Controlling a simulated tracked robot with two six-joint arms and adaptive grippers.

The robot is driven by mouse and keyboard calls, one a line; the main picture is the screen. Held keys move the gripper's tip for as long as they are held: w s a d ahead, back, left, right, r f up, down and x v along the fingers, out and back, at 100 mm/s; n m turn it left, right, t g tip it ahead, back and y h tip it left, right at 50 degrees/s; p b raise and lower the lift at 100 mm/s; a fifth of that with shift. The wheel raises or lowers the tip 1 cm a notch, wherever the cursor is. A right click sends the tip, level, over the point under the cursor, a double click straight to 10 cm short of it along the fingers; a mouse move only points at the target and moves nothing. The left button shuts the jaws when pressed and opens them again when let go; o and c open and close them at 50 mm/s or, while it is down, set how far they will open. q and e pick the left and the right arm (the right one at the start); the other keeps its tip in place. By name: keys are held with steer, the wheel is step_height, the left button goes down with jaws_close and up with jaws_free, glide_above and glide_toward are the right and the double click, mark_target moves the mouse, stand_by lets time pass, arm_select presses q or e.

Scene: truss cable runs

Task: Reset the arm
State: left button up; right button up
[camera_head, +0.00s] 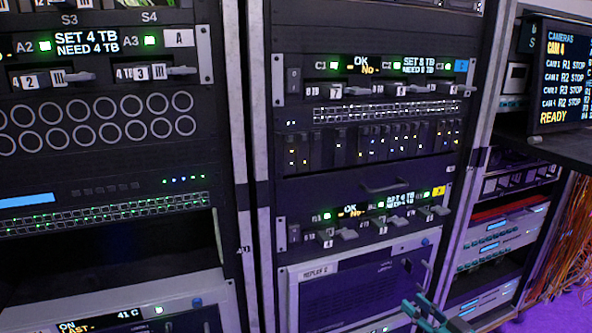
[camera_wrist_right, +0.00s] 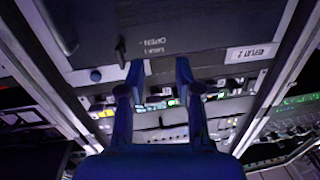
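My right gripper (camera_head: 416,304) shows at the bottom of the head view, low in front of the middle rack's bottom unit (camera_head: 345,290). In the right wrist view the two fingers of the right gripper (camera_wrist_right: 160,72) stand apart with no object between them. Behind them is a dark panel with upside-down lettering, "OPEN" among it. I cannot tell whether the fingertips touch the panel. My left gripper is in neither view.
The middle rack has upper bays (camera_head: 370,75) and lower bays (camera_head: 365,215) with protruding levers. The left rack (camera_head: 100,120) stands beside it. A monitor (camera_head: 562,75) on a shelf and hanging orange cables (camera_head: 562,235) are at the right.

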steer(key=s+a+f+m+g, duration=0.2)
steer(key=s+a+f+g, duration=0.1)
steer(key=a+f, duration=0.55)
steer(key=s+a+f+m+g, duration=0.1)
steer(key=s+a+f+g, duration=0.25)
steer(key=a+f, duration=0.55)
steer(key=s+f+m+g+h, duration=0.2)
steer(key=s+f+g, duration=0.35)
steer(key=s, duration=0.55)
steer(key=s+f+m+g+h, duration=0.1)
steer(key=s+f+g, duration=0.3)
steer(key=s+f, duration=0.55)
step_height(320, 180, up, 32)
steer(key=s+p, duration=0.2)
steer(key=p, duration=2.7)
steer(key=shift+a, duration=0.4)
